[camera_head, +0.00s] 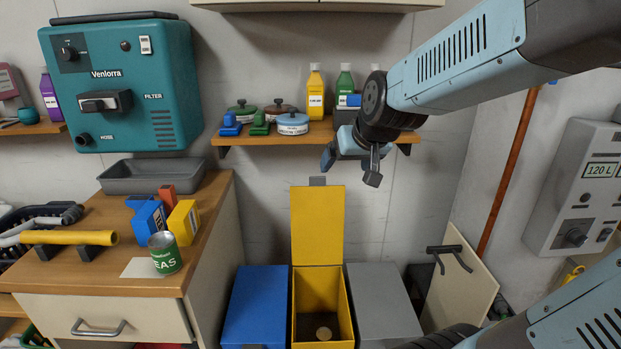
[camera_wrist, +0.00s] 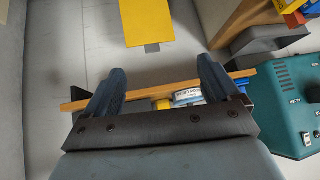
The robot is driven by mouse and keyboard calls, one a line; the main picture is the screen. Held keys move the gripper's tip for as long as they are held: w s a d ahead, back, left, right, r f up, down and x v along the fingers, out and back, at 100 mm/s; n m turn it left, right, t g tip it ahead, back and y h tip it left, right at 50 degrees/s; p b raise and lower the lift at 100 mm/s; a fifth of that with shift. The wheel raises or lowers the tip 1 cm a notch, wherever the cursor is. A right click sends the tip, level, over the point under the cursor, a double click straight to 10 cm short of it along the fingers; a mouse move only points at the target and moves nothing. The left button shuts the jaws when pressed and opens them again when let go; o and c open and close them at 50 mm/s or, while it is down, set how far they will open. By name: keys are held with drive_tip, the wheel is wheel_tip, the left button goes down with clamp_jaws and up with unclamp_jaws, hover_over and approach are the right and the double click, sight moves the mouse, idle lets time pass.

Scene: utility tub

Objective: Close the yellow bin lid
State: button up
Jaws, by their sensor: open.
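The yellow bin (camera_head: 300,322) stands on the floor between two other bins. Its yellow lid (camera_head: 317,225) stands upright at the back edge, so the bin is open. A small round tan object (camera_head: 324,333) lies inside. A small grey tab sticks up from the lid's top edge. My gripper (camera_head: 350,167) is open and empty, above and slightly right of the lid, in front of the wall shelf. In the wrist view, which looks upside down, the lid (camera_wrist: 148,24) shows beyond my open fingers (camera_wrist: 162,85), apart from them.
A blue bin (camera_head: 255,305) and a grey bin (camera_head: 382,303), both closed, flank the yellow one. The shelf (camera_head: 285,134) with pots and bottles is close behind my gripper. A counter (camera_head: 105,270) with a can and blocks stands left. A cream panel (camera_head: 460,285) leans at right.

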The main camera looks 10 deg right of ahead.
drive_tip(key=w+d+f+t+h, duration=0.1)
drive_tip(key=w+f, duration=0.6)
drive_tip(key=w, duration=0.5)
drive_tip(key=w+d+f+m+t+h, duration=0.1)
drive_tip(key=w+f+t, duration=0.1)
drive_tip(key=w+f, duration=0.5)
drive_tip(key=w+f+m+t+h, duration=0.1)
drive_tip(key=w+f, duration=0.6)
drive_tip(key=w, duration=0.9)
drive_tip(key=shift+w+d+f+t+h, duration=0.3)
drive_tip(key=shift+d+t, duration=0.1)
drive_tip(key=shift+t, duration=0.2)
